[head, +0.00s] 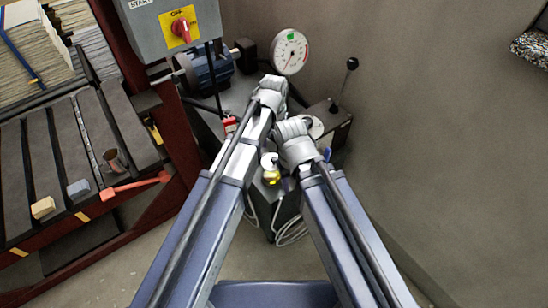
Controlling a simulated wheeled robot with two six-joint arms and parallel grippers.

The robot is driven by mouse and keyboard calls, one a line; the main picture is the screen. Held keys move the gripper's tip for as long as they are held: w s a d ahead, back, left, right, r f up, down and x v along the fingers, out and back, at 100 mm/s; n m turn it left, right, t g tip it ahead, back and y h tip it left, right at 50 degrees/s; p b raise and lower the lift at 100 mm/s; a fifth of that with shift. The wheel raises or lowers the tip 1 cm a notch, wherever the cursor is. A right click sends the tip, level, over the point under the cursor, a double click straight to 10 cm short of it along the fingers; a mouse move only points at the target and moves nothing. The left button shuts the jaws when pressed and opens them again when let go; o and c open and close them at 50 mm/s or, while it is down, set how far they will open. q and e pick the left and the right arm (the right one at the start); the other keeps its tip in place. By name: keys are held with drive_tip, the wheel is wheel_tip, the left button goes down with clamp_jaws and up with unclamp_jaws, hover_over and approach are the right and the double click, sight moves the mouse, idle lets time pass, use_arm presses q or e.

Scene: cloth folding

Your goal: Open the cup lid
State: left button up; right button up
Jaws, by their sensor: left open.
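My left gripper (272,92) is at the far end of the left arm, in front of the machine in the middle of the view. It is open, but its fingertips are mostly hidden by the wrist. My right gripper (296,138) is a little nearer and to the right, close beside the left arm; its jaws are hidden. No cup with a lid can be clearly made out. A small dark brown cup-like thing (115,161) lies on the rack at the left, away from both grippers.
A grey control box (150,30) with a red switch, a round gauge (289,51) and a black-knobbed lever (344,80) stand around my arms. A dark red rack (160,90) with tools is at the left. A wall closes the right side.

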sight(274, 159)
use_arm(q)
wheel_tip(274, 159, down, 8)
drive_tip(key=b, duration=0.7)
drive_tip(key=shift+r, duration=0.15)
drive_tip(key=shift+r, duration=0.1)
clamp_jaws()
idle(0.9)
